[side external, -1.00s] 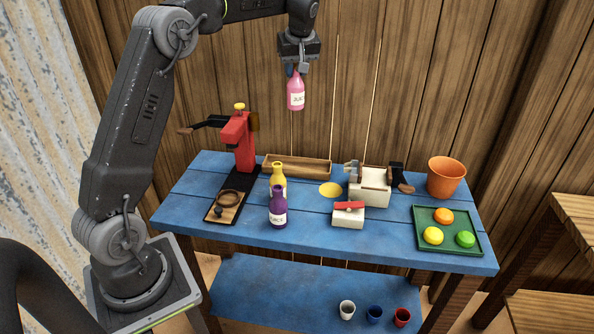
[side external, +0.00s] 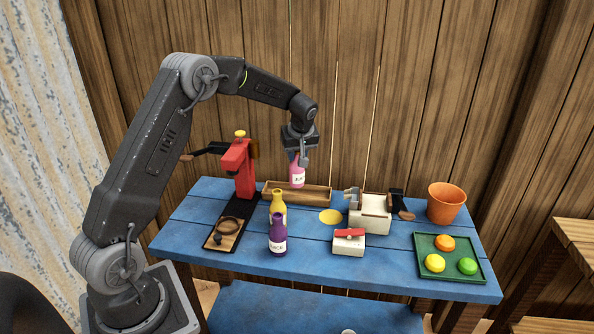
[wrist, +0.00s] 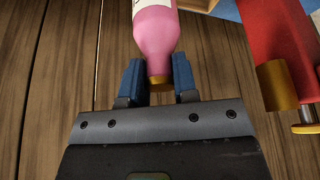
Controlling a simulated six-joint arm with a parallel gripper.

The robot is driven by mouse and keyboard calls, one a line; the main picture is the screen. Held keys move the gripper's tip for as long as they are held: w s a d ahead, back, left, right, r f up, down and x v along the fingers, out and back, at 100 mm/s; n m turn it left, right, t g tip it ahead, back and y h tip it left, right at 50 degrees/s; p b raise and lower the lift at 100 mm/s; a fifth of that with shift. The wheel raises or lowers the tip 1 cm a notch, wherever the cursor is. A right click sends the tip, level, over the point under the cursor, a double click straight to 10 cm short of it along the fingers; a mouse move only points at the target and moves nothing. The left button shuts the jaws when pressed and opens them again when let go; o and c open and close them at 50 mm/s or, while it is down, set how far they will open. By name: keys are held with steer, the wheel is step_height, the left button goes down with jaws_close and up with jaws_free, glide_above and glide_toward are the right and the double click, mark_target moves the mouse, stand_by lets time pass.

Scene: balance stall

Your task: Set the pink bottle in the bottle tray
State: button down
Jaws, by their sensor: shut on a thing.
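The pink bottle (side external: 297,177) with a white label is upright in my gripper (side external: 298,158), over the wooden bottle tray (side external: 318,195) at the back of the blue table. Its lower end is at the tray; I cannot tell whether it touches the tray floor. In the wrist view the pink bottle (wrist: 156,40) has its neck between the blue fingers of my gripper (wrist: 158,80), which is shut on it. A corner of wood shows at the top of the wrist view.
A red press (side external: 239,170) stands left of the tray. A yellow bottle (side external: 278,204) and a purple bottle (side external: 278,235) stand in front. A cream machine (side external: 369,213), an orange bucket (side external: 446,203) and a green fruit tray (side external: 425,262) are to the right. A yellow disc (side external: 330,217) lies mid-table.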

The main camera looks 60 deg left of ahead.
mark_target(297, 168)
steer(key=shift+f, duration=2.15)
steer(key=shift+f, duration=0.15)
steer(key=c, duration=0.9)
jaws_free()
